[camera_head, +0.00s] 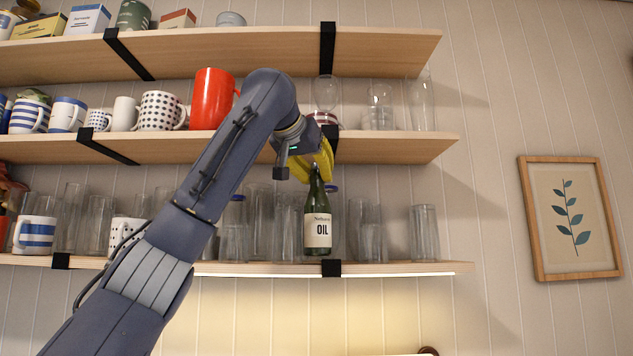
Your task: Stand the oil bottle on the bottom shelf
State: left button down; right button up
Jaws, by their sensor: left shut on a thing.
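My left gripper (315,170), with yellow fingers, is shut on the bottle's neck from above. The neck's top is partly hidden by the fingers. My right gripper is not in view.
Clear glasses (424,232) stand on the bottom shelf behind and beside the bottle. The middle shelf (400,147) above holds mugs, a red mug (212,98) and glassware. Black brackets support the shelves. A framed leaf picture (571,218) hangs at right.

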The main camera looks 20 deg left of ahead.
pick_arm(q)
jog(key=shift+w+a, duration=0.3)
jog(key=shift+w, duration=0.35)
jog(key=shift+f, duration=0.85)
jog(key=c, duration=1.1)
grip_release()
jog(key=shift+s+r, duration=0.15)
jog(key=shift+r, duration=0.05)
jog(key=v, duration=1.1)
jog(key=shift+s+r, duration=0.1)
jog(key=shift+s, duration=0.2)
jog(key=shift+d, duration=0.1)
